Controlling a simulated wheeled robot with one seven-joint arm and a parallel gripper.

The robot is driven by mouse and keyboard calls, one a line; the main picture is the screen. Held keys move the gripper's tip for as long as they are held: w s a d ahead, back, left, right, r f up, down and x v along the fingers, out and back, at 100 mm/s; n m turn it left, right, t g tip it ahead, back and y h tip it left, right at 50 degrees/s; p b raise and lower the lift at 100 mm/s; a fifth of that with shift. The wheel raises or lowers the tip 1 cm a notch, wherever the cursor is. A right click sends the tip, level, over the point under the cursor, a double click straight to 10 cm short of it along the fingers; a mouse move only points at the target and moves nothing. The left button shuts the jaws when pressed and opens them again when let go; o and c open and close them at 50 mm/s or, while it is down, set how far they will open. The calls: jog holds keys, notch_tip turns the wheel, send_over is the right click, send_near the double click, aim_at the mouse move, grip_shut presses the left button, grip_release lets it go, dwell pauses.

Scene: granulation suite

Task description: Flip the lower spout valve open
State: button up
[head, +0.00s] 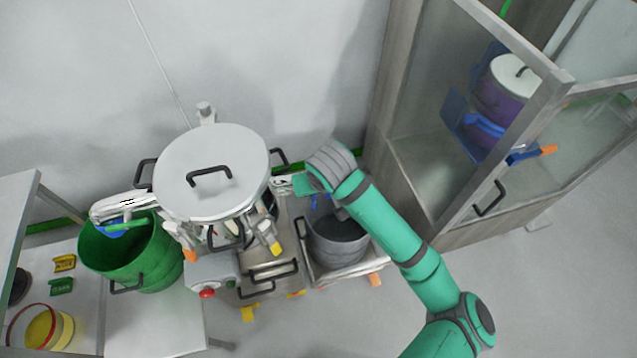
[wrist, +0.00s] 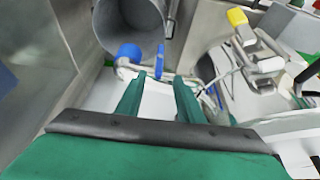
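A large steel vessel with a white lid (head: 212,172) stands on a legged frame; its underside is mostly hidden in the head view, so I cannot make out the lower spout valve there.
A grey pot (head: 340,240) stands on a low cart right of the vessel frame. A green bucket (head: 125,260) is at left, under a white arm-like spout. A glass-doored cabinet (head: 480,110) stands at right. A red button box (head: 213,275) is at the frame's front.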

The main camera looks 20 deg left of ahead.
jog(key=x, duration=1)
jog(key=shift+f, duration=0.15)
jog(key=shift+w, duration=0.1)
